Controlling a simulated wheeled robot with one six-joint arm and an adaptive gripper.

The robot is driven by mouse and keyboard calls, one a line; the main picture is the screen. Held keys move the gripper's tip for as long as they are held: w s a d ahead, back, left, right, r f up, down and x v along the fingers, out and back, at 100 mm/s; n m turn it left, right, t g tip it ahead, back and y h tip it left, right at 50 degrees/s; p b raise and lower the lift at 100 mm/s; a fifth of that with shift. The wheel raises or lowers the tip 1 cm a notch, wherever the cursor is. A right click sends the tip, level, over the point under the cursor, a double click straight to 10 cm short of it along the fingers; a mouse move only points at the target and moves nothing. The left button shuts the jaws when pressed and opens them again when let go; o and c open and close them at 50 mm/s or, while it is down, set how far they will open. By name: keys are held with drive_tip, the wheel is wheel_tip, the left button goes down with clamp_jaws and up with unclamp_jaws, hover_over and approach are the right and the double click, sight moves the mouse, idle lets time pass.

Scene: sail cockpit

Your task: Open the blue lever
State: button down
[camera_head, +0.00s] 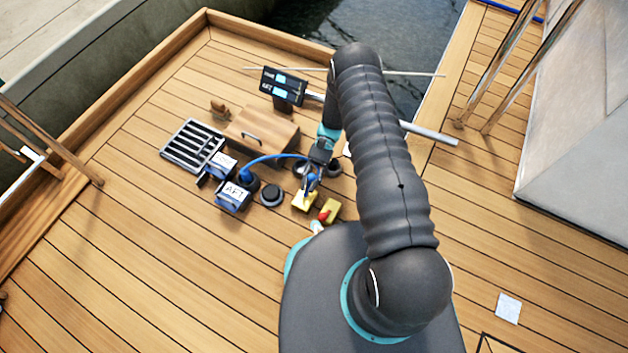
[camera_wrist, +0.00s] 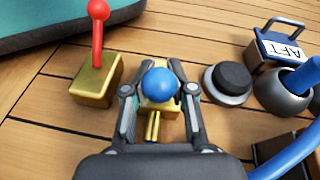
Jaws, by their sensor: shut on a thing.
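The blue lever (camera_wrist: 158,85) has a round blue knob above a brass block, seen from above in the wrist view. Its brass base (camera_head: 304,200) shows in the head view just below my gripper (camera_head: 313,181). In the wrist view the two fingers of my gripper (camera_wrist: 158,92) stand on either side of the blue knob and are shut on it. The lever's stem is hidden under the knob, so its tilt is hard to tell.
A red lever (camera_wrist: 98,10) on a brass block (camera_wrist: 97,80) stands close on the left. A black round knob (camera_wrist: 233,78), an AFT-labelled box (camera_wrist: 280,50) and a blue hose (camera_wrist: 292,160) are on the right. A wooden hatch (camera_head: 262,135) and metal grate (camera_head: 193,146) lie beyond.

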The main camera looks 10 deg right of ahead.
drive_tip(key=shift+w+r, duration=0.15)
drive_tip(key=shift+w, duration=0.1)
drive_tip(key=c, duration=1.2)
unclamp_jaws()
drive_tip(key=shift+d, duration=0.15)
drive_tip(key=shift+s, duration=0.1)
drive_tip(key=v, duration=1.1)
drive_tip(key=shift+w, duration=0.4)
drive_tip(key=shift+d+r, duration=0.1)
drive_tip(key=shift+r, duration=0.05)
